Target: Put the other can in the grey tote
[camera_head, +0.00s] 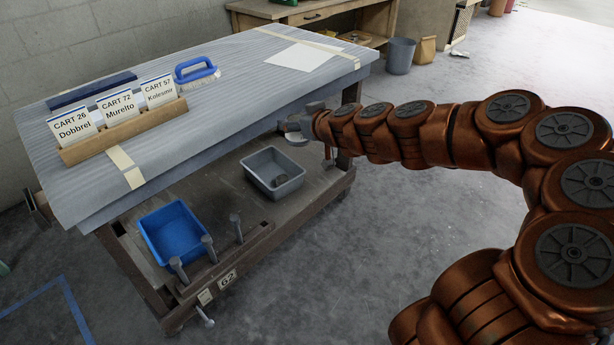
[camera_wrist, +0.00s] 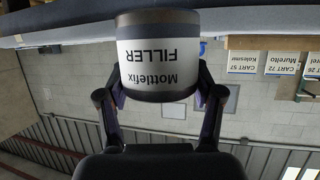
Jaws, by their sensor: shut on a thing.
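My gripper (camera_head: 303,122) is at the right part of the cart's front edge, above and right of the grey tote. In the wrist view my gripper (camera_wrist: 160,92) is shut on a can (camera_wrist: 158,62), one finger on each side. The can is white with dark bands and reads "Mottlefix FILLER", upside down in that view. In the head view only a small pale part near the gripper may be the can. The grey tote (camera_head: 261,184) stands on the lower shelf, below and left of the gripper.
A blue tote (camera_head: 149,240) and upright posts (camera_head: 208,248) stand left on the shelf. The padded top (camera_head: 230,90) overhangs the shelf and bears a card holder (camera_head: 120,131), a blue-handled brush (camera_head: 197,74) and paper (camera_head: 295,57). The floor in front is clear.

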